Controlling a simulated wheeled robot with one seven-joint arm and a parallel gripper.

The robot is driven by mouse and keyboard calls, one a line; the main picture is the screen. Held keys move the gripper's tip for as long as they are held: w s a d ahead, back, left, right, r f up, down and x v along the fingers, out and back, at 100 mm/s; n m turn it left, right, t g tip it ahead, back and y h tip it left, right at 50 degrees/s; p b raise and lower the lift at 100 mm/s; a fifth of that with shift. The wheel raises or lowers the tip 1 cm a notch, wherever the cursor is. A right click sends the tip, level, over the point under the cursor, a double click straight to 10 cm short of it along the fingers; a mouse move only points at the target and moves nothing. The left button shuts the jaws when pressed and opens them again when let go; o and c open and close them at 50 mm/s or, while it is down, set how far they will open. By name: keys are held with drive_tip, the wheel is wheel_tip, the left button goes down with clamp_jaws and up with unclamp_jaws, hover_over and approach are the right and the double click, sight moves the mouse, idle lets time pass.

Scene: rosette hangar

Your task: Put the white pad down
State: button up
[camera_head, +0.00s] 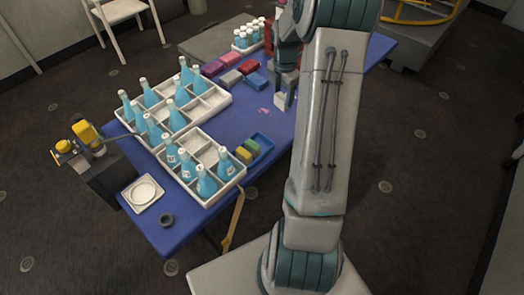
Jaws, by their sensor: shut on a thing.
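My gripper (285,98) is low over the blue table (225,127), right of the bottle crates. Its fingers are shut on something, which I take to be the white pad. The pad is largely hidden by the fingers and my arm, so its outline and whether it touches the table cannot be told. A small pink mark (263,111) shows on the table left of the fingers.
Two white crates (216,104) (238,181) hold blue bottles. A blue tray (266,145) holds yellow and green blocks. Pink, red, grey and blue blocks (231,78) lie behind. A white dish (144,193) is front left. Bare table lies left of my gripper.

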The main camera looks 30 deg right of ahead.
drive_tip(key=s+a+f, duration=0.1)
drive_tip(key=a+f, duration=0.1)
drive_tip(key=a, duration=0.1)
drive_tip(key=s+a+f+n, duration=0.1)
drive_tip(key=a+f, duration=0.2)
drive_tip(key=s+a+f+n, duration=0.1)
drive_tip(key=a+f, duration=0.1)
drive_tip(key=a, duration=0.1)
drive_tip(key=shift+f+b, duration=0.25)
drive_tip(key=shift+b, duration=0.15)
drive_tip(key=shift+f, duration=2)
drive_tip(key=shift+f, duration=0.15)
drive_tip(key=o, duration=1)
